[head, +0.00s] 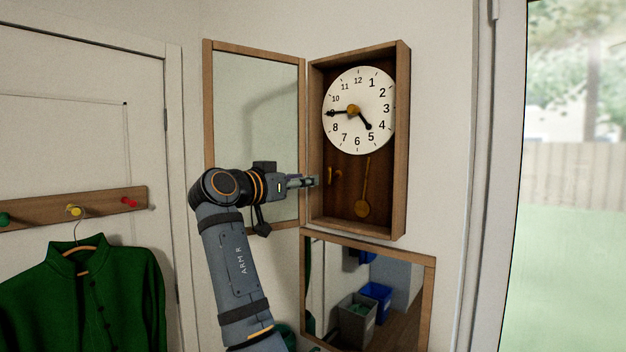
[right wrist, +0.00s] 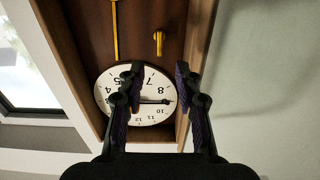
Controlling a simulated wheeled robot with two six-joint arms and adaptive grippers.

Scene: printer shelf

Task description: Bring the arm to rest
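My right arm (head: 232,262) is raised in front of the wall clock. My right gripper (head: 314,182) points right at the left edge of the clock's wooden case (head: 400,140), below the dial. In the right wrist view the two fingers of the right gripper (right wrist: 158,72) stand apart with nothing between them. The clock's dial (right wrist: 122,84) shows upside down behind them, with a small brass key (right wrist: 158,42) and the pendulum rod (right wrist: 114,30) above it. Whether the fingers touch the case I cannot tell. My left gripper is not in view.
The clock's glass door (head: 208,110) stands open to the left, behind my right arm. A framed mirror (head: 430,300) hangs below the clock. A green shirt (head: 85,300) hangs from a peg rail (head: 40,212) at the left. A window (head: 570,180) is at the right.

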